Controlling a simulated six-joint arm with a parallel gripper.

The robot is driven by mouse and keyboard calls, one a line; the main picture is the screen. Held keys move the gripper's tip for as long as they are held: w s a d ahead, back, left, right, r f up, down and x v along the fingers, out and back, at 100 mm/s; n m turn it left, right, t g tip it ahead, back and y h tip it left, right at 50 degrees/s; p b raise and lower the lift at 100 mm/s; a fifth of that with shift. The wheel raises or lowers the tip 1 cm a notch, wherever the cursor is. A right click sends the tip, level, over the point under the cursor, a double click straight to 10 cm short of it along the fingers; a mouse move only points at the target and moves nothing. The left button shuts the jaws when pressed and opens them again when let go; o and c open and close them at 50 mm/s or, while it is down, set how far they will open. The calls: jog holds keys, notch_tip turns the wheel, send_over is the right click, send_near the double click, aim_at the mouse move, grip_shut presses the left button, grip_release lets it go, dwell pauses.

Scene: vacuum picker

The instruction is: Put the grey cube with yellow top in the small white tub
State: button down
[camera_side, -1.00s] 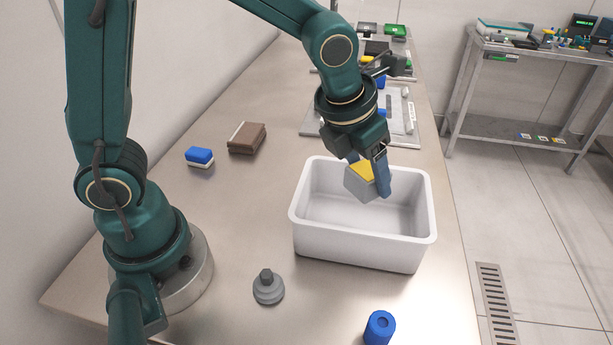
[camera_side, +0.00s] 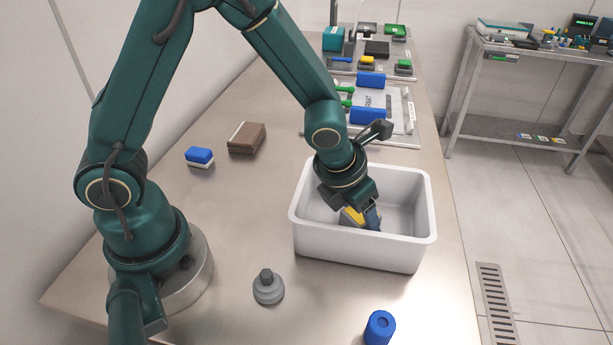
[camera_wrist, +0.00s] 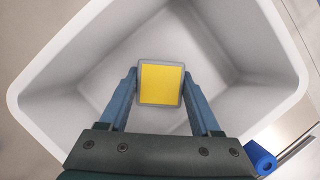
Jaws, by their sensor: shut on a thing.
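The grey cube with yellow top (camera_side: 352,216) is low inside the small white tub (camera_side: 427,210), partly hidden by my gripper in the side view. My gripper (camera_side: 366,219) reaches down into the tub and is shut on the cube. In the wrist view the cube (camera_wrist: 161,84) shows its yellow top with a grey rim, between the two blue fingers of my gripper (camera_wrist: 161,90). The tub's walls (camera_wrist: 60,68) surround it, apart from the cube. I cannot tell whether the cube touches the tub floor.
A grey stepped weight-like piece (camera_side: 268,287) and a blue cylinder (camera_side: 379,328) stand in front of the tub. A blue-and-white block (camera_side: 200,157) and a brown block (camera_side: 247,138) lie to the left. Panels with several blue parts (camera_side: 372,97) are behind.

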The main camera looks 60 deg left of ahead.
jog(key=shift+f, duration=0.1)
jog(key=shift+c, duration=0.5)
grip_release()
jog(key=v, duration=1.2)
jog(key=s+a+r+m, duration=0.1)
jog(key=s+a+m, duration=0.1)
jog(key=m, duration=1)
jog(key=s+a+r+m, duration=0.1)
jog(key=s+m, duration=0.4)
jog(key=m, duration=0.7)
jog(key=s+a+r+m+t, duration=0.1)
jog(key=s+a+m, duration=0.1)
jog(key=m, duration=1)
jog(key=shift+s+a+r, duration=0.3)
jog(key=shift+s, duration=0.4)
